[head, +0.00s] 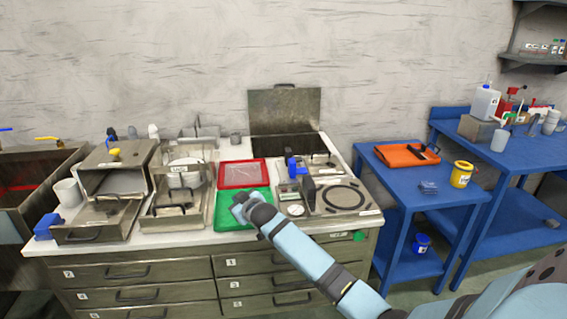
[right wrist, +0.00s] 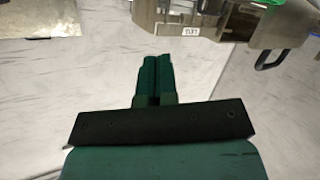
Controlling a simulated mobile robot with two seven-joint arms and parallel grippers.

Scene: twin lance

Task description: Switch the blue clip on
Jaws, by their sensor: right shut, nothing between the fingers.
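My right gripper (head: 241,209) reaches in from the lower right of the head view, and its end is over the green tray (head: 228,221) on the white bench top. In the right wrist view its two dark green fingers (right wrist: 154,68) are together with nothing between them. A small upright blue object (head: 292,166) stands right of the red tray, apart from my gripper; I cannot tell for certain that it is the blue clip. Another blue object (head: 46,227) sits at the bench's front left corner. My left gripper is not in view.
The red tray (head: 242,184) lies behind the green one. Metal boxes (head: 117,171) and a labelled metal holder (head: 177,220) crowd the left. A plate with a black ring (head: 344,198) is at the right. An open-lidded metal bin (head: 285,110) stands behind. Blue tables (head: 400,192) are further right.

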